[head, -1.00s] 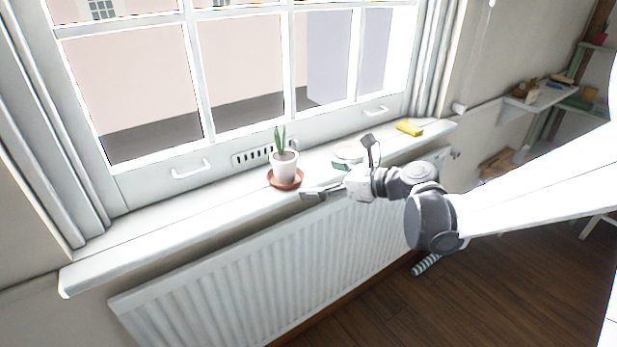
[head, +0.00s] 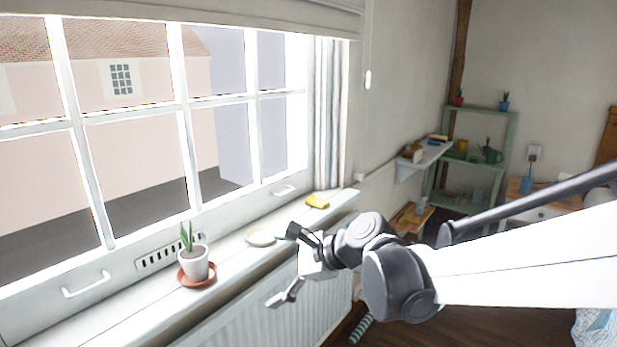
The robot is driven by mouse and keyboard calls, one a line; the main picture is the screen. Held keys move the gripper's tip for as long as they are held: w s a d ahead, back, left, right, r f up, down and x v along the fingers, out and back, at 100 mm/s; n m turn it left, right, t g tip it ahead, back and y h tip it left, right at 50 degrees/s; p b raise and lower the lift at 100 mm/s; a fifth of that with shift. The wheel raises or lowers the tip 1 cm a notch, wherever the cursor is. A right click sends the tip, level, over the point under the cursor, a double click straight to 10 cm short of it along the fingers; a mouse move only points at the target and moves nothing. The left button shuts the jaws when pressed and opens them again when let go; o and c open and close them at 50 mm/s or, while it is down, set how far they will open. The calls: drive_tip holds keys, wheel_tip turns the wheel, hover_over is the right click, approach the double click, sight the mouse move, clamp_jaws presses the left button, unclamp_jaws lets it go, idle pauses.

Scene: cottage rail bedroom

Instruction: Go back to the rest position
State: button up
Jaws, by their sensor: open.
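My gripper (head: 286,266) is open and empty, with its two fingers spread apart. It hangs in front of the window sill (head: 118,315), above the radiator (head: 247,312), to the right of the potted plant. My arm reaches in from the right side of the picture. The white pot with a green plant (head: 194,264) stands upright on a terracotta saucer (head: 183,281) on the sill. A pale round dish (head: 260,238) sits on the sill behind my gripper. A yellow cloth-like item (head: 317,201) lies near the sill's far end.
A green shelf unit (head: 466,204) with small pots stands in the far corner. A white wall shelf (head: 424,157) holds small items. A white bedside table (head: 536,212) is at the right. A striped roll (head: 361,328) lies low near the radiator. The room's air left of my arm is clear.

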drive_tip(key=s+d+n+t+h+p, duration=0.1)
drive_tip(key=s+d+n+h, duration=0.4)
drive_tip(key=s+d, duration=0.5)
drive_tip(key=s+d+r+n+t+h+p, duration=0.1)
drive_tip(key=s+d+n+h, duration=0.4)
drive_tip(key=s+d+n, duration=0.5)
drive_tip(key=d, duration=0.7)
drive_tip(key=shift+d+r, duration=0.25)
drive_tip(key=shift+s, duration=0.1)
